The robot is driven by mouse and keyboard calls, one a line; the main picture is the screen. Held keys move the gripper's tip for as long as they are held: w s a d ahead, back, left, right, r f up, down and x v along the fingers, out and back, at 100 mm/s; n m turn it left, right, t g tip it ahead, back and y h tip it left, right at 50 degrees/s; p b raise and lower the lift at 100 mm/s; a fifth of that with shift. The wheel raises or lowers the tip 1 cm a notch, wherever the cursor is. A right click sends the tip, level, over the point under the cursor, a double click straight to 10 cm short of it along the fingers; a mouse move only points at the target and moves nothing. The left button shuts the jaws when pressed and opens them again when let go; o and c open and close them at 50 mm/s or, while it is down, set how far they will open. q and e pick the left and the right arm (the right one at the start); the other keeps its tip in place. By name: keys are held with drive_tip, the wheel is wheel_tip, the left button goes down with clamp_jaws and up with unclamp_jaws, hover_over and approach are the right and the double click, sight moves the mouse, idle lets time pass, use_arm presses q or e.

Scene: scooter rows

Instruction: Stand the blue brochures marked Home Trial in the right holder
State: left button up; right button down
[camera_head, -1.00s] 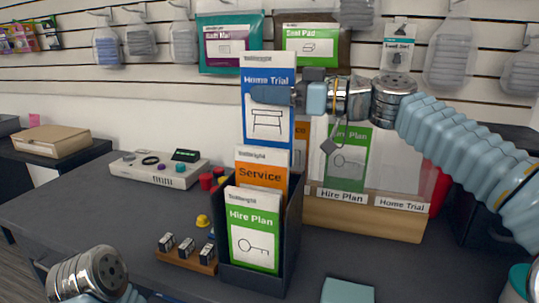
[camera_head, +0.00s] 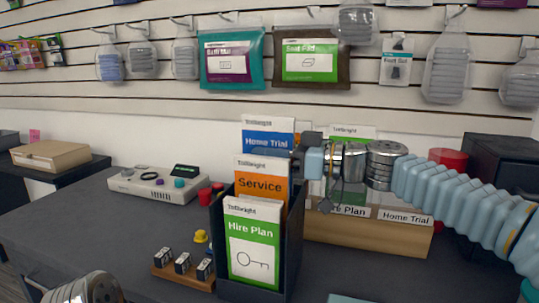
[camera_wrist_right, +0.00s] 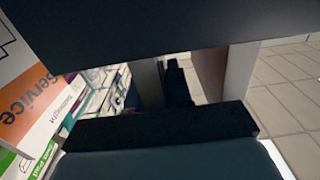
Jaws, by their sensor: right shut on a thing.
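The blue Home Trial brochure (camera_head: 268,125) stands upright behind the orange Service brochure (camera_head: 261,183); its lower part is hidden. My right gripper (camera_head: 293,158) is shut on its right edge. The Service brochure and the green Hire Plan brochure (camera_head: 253,245) stand in a black stepped rack (camera_head: 291,243). Behind and right is a wooden holder (camera_head: 370,236) with a Home Trial label (camera_head: 405,217) on its right part. Its label beside that reads Hire Plan, and a green brochure (camera_head: 352,132) stands behind my gripper there. The Service brochure also shows in the right wrist view (camera_wrist_right: 30,100).
A light-coloured console (camera_head: 158,184) and red cylinders (camera_head: 205,195) stand left of the rack. A small wooden tray (camera_head: 183,276) with small dark blocks is at the rack's front left. A red object (camera_head: 447,158) stands behind the holder. Part of my left arm shows at lower left.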

drive_tip(key=c, duration=1)
unclamp_jaws()
drive_tip(key=shift+c, duration=0.2)
